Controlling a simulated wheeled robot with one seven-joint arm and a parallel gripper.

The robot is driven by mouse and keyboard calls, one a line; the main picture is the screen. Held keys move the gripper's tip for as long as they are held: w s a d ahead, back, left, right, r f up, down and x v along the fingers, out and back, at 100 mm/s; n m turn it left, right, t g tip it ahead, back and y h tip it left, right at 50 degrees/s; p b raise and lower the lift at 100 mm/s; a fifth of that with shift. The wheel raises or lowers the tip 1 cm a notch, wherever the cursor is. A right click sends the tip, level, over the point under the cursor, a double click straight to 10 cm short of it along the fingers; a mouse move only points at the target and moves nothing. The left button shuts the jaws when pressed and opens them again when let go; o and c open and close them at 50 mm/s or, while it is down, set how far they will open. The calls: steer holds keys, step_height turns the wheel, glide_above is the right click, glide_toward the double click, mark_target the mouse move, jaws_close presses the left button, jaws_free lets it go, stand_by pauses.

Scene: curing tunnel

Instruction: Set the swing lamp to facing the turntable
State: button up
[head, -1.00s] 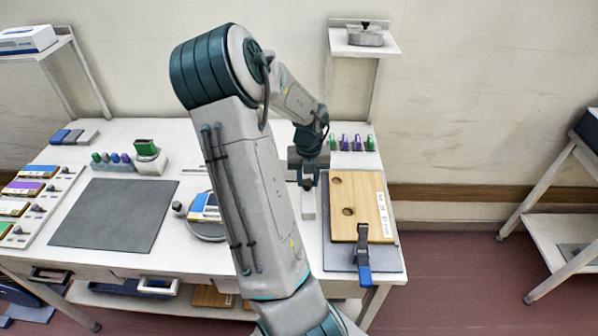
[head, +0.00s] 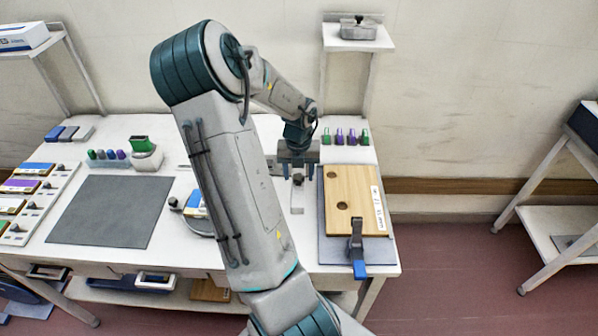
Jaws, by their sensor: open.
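The turntable (head: 197,226) is a round grey disc on the bench, partly hidden behind my arm, with a blue-and-white block (head: 194,204) on it. A pale bar with a small dark knob (head: 298,179) lies right of my arm; it may be the swing lamp, but I cannot tell for sure, nor which way it faces. My gripper (head: 298,172) points down over the knob end of this bar, its two fingers apart on either side of the knob. I cannot tell whether they touch it.
A wooden board (head: 352,198) with a blue-handled clamp (head: 357,250) lies close right of my gripper. Small green and purple pieces (head: 345,137) stand behind it. A dark mat (head: 110,212) fills the left middle. A shelf (head: 357,42) rises at the back.

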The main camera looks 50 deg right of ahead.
step_height(320, 180, up, 14)
steer(key=shift+b, duration=0.3)
steer(key=shift+f, duration=0.1)
stand_by(0.6)
